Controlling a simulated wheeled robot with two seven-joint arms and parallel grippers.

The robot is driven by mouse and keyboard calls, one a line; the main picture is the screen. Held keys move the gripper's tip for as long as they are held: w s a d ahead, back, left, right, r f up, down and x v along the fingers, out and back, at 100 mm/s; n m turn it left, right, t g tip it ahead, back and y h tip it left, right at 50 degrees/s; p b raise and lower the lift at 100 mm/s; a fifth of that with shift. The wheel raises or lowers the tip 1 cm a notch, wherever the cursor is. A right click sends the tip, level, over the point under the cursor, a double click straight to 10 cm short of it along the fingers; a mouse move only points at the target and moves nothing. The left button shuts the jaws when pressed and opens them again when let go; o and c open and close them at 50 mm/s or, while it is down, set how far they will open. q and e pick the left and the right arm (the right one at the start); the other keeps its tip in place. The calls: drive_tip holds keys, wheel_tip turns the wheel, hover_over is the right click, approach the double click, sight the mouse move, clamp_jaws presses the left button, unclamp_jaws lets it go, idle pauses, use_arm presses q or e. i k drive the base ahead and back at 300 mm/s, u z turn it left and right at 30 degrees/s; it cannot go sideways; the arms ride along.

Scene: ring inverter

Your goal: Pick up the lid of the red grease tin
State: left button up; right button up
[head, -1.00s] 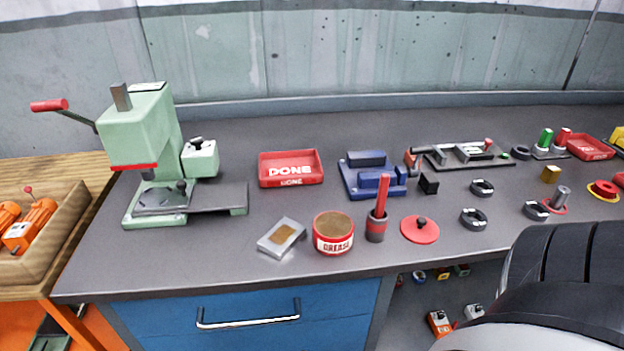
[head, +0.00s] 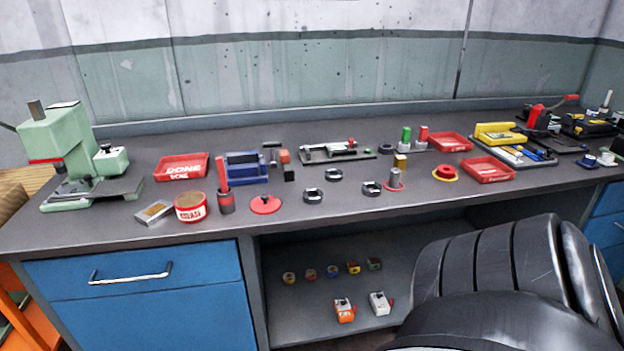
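The red grease tin (head: 191,208) stands open near the front edge of the bench, left of centre, with brown grease showing at its top. Its likely lid, a flat red disc with a dark knob (head: 265,205), lies on the bench to the right of the tin. A dark red cup with a red-handled tool (head: 225,198) stands between them. Neither of my grippers shows in the head view. A black, ribbed part of my own arm fills the lower right, apart from the lid.
A silver box (head: 154,212) lies left of the tin. A blue fixture (head: 246,168) and a red tray (head: 181,167) stand behind. Dark rings (head: 313,196) lie right of the lid. A green press (head: 70,155) stands far left. The bench front by the lid is clear.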

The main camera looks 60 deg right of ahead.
sight(264, 204)
drive_tip(key=z, duration=1.55)
